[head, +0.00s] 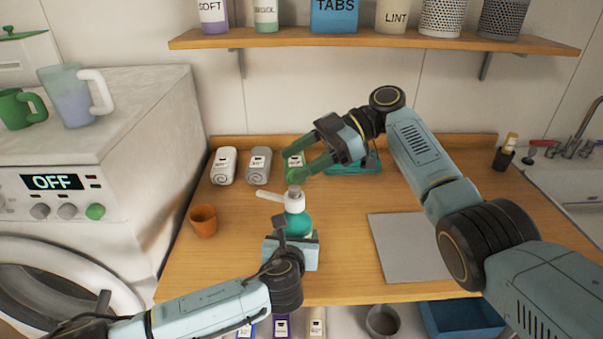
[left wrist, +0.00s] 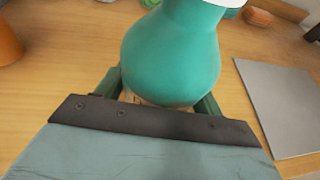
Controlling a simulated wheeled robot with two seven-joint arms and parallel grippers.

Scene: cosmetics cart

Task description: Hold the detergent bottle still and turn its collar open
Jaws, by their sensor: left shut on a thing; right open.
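The teal detergent bottle (head: 297,222) stands upright on the wooden counter (head: 340,255). Its white collar (head: 295,201) is on top, with a white spout or lever pointing left. My left gripper (head: 292,240) is shut on the bottle's lower body from the front. In the left wrist view the bottle (left wrist: 172,55) fills the middle, between the green fingers of my left gripper (left wrist: 160,92). My right gripper (head: 303,170) is open, its green fingers just above and behind the collar. I cannot tell whether a fingertip touches the collar top.
Rolled towels (head: 223,166) lie at the back left, and an orange cup (head: 203,220) stands left of the bottle. A grey board (head: 408,248) lies to the right. A teal object (head: 355,165) is behind my right gripper. The washing machine (head: 90,170) bounds the left side.

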